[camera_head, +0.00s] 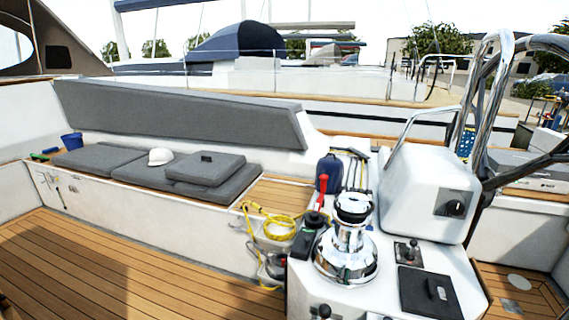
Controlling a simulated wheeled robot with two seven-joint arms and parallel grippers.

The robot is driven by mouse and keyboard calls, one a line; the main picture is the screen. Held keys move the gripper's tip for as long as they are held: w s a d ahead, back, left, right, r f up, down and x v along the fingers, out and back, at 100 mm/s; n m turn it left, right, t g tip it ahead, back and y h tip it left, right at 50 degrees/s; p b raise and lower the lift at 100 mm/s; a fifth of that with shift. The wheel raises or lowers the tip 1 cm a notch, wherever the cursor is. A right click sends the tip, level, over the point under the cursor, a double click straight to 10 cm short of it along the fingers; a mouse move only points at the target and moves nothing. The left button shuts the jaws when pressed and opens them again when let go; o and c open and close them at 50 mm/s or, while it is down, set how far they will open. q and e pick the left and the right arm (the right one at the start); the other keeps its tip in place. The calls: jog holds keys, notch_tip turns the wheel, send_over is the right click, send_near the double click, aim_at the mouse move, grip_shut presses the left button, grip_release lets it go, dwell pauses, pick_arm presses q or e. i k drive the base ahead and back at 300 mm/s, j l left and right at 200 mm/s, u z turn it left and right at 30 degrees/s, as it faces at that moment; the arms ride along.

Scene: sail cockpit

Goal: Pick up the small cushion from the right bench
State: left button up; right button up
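A small dark grey cushion (206,167) lies flat on the long bench beyond the cockpit floor. It rests on top of the right part of the long grey seat cushion (140,171), near that cushion's right end. A small dark tab or handle shows on its upper face. Its top and front sides are in clear view, and nothing covers it. Neither of my grippers shows in the head view.
A white cap (160,156) lies left of the small cushion, and a blue bucket (72,141) stands at the bench's left end. A yellow rope (272,221) hangs at its right end. The chrome winch (347,245) and white console block the right. The teak floor (120,270) is clear.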

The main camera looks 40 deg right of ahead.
aim_at(212, 169)
jog(key=z, duration=0.65)
jog(key=i+u, duration=0.3)
jog(key=i, duration=1.6)
jog(key=j, duration=0.1)
